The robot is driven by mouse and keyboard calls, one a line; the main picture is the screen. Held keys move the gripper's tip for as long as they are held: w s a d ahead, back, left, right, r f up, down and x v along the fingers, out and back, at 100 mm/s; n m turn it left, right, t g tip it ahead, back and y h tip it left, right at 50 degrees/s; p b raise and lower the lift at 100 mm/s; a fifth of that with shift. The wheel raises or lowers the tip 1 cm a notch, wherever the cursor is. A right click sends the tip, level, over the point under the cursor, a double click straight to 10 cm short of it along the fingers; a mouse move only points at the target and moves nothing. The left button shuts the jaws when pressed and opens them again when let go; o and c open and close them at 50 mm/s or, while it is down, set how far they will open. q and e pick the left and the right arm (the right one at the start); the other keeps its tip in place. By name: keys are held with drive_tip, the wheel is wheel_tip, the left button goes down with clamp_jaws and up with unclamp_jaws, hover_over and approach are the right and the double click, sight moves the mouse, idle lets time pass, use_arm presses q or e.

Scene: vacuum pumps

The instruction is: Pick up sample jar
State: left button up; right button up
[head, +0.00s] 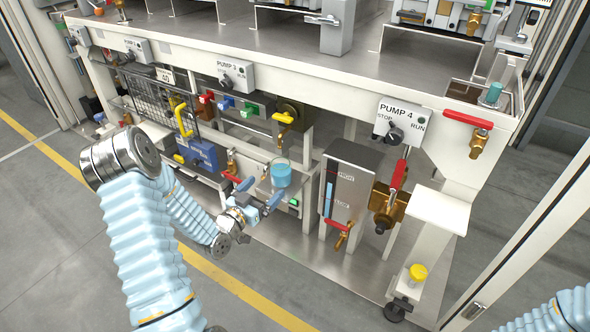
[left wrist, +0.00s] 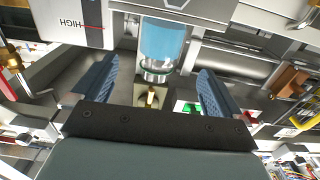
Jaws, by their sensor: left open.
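A clear jar with blue contents (head: 281,175), which I take for the sample jar, stands in the lower bay left of the grey HIGH/LOW level tank. In the left wrist view the jar (left wrist: 162,42) lies ahead, roughly centred between the fingers, with its clear end toward me. My left gripper (head: 261,193) is open and empty, just in front of the jar and slightly left of it. Its two blue fingers (left wrist: 157,68) are spread wide; I see no contact with the jar. My right gripper is out of view; only a piece of its arm shows at the lower right.
The level tank (head: 347,192) stands close on the right, with a red-handled valve (head: 342,235) low on its front. A blue box (head: 203,155) sits to the left. The floor in front is clear.

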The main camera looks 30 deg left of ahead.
sight(274, 178)
use_arm(q)
drive_tip(key=w, duration=0.4)
drive_tip(key=shift+w+d, duration=0.1)
drive_tip(key=shift+d, duration=0.05)
drive_tip(key=shift+w+d+r, duration=0.1)
drive_tip(key=shift+w+r, duration=0.1)
drive_tip(key=shift+w, duration=0.7)
drive_tip(key=shift+w+d+r, duration=0.1)
drive_tip(key=shift+w+r, duration=0.05)
drive_tip(key=shift+w, duration=0.75)
drive_tip(key=shift+w+r, duration=0.2)
drive_tip(key=shift+w, duration=0.7)
drive_tip(key=c, duration=1.3)
drive_tip(key=shift+c, duration=0.2)
drive_tip(key=shift+r, duration=0.15)
